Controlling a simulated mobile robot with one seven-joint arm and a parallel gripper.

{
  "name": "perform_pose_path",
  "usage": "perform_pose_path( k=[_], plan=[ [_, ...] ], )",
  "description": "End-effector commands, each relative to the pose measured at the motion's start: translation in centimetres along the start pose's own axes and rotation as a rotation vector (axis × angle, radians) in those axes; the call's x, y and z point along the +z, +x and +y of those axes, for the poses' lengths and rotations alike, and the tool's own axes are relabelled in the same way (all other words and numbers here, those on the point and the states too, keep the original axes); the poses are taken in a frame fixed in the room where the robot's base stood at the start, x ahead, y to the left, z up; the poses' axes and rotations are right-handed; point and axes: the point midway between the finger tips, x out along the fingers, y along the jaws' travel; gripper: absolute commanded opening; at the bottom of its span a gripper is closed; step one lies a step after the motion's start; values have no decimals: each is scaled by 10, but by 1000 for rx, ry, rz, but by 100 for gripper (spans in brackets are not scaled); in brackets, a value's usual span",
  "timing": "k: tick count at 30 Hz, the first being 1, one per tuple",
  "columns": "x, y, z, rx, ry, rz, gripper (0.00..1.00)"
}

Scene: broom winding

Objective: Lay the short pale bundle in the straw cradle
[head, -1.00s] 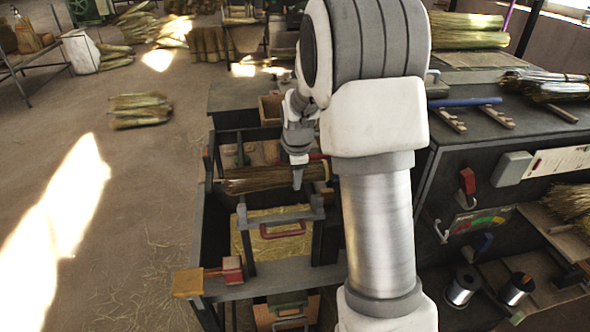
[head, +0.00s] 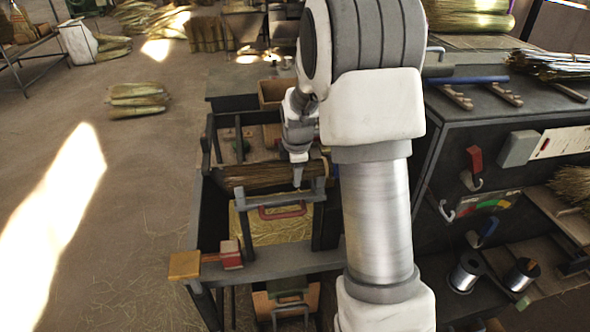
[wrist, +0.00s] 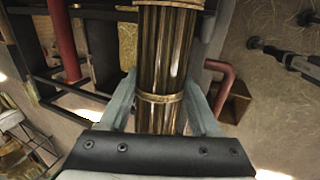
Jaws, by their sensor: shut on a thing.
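The bundle lies crosswise, golden brown with a paler right end. In the wrist view the bundle (wrist: 160,60) runs between the two grey fingers, with a tie band around it at the fingers. The straw bed of what looks like the cradle (head: 275,233) shows just nearer than the bundle, below a grey crossbar with a red handle (head: 283,211). The bundle appears above or behind that crossbar; I cannot tell whether it touches anything below.
A dark bench (head: 440,120) with a gauge and wire spools stands at the right. A red and yellow clamp-like piece (head: 230,255) is at the bench's front left corner.

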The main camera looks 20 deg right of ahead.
Motion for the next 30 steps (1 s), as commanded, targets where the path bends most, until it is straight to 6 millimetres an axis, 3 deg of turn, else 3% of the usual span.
perform_pose_path(
  k=[4,5,10,22,26,30],
  plan=[
    [0,0,0,1,0,0,8],
    [0,0,0,1,0,0,66],
    [0,0,0,1,0,0,96],
    [0,-5,1,2,0,0,99],
    [0,-22,1,4,0,0,99],
    [0,-52,2,6,0,0,99]
  ],
)
